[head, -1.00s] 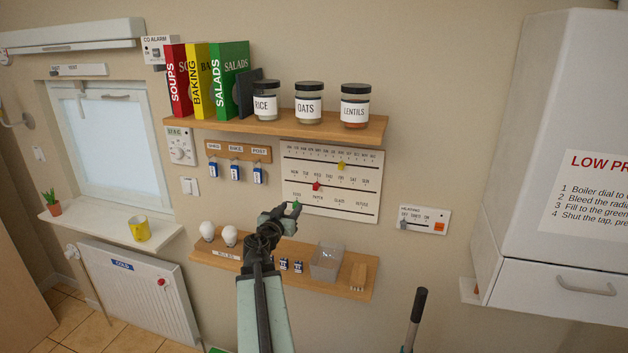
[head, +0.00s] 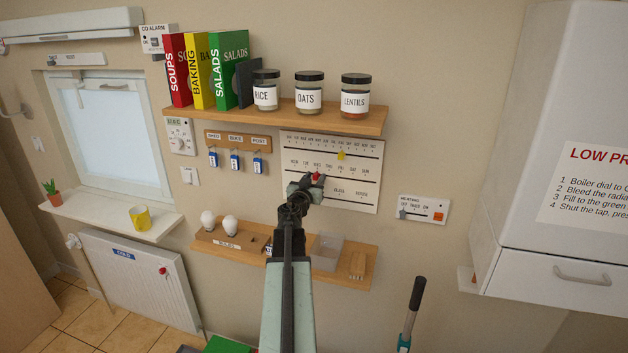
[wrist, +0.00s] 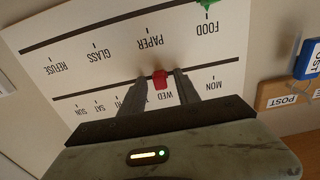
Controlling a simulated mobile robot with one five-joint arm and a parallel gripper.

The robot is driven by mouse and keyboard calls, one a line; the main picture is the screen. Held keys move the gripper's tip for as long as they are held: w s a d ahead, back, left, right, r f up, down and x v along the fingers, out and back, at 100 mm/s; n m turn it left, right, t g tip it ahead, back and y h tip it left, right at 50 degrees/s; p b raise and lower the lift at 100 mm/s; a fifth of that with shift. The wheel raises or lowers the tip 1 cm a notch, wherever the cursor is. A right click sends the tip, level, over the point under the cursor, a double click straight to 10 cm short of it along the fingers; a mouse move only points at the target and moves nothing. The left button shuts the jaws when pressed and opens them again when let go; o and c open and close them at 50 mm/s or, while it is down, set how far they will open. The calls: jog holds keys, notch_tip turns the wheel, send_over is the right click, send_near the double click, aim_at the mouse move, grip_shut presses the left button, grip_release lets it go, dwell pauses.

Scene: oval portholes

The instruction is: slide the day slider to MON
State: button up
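The white calendar board (head: 365,195) hangs on the wall with three slotted rows. The red day slider (head: 317,176) sits on the middle row, by the WED label. It also shows in the wrist view (wrist: 160,80), where the board appears upside down and MON is to the right of WED. My gripper (head: 308,184) is at the middle row. In the wrist view my gripper (wrist: 160,82) has its fingers apart, one on each side of the red slider, with small gaps showing. Its right finger hides the label between WED and MON.
A yellow slider (head: 341,155) is on the top row. A green slider (wrist: 207,4) is by FOOD on the bottom row. Key tags (head: 235,162) hang left of the board. A shelf with jars (head: 309,92) is above; a lower shelf (head: 345,278) holds bulbs and a clear box (head: 327,252).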

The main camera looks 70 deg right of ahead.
grip_shut()
dwell(1.4)
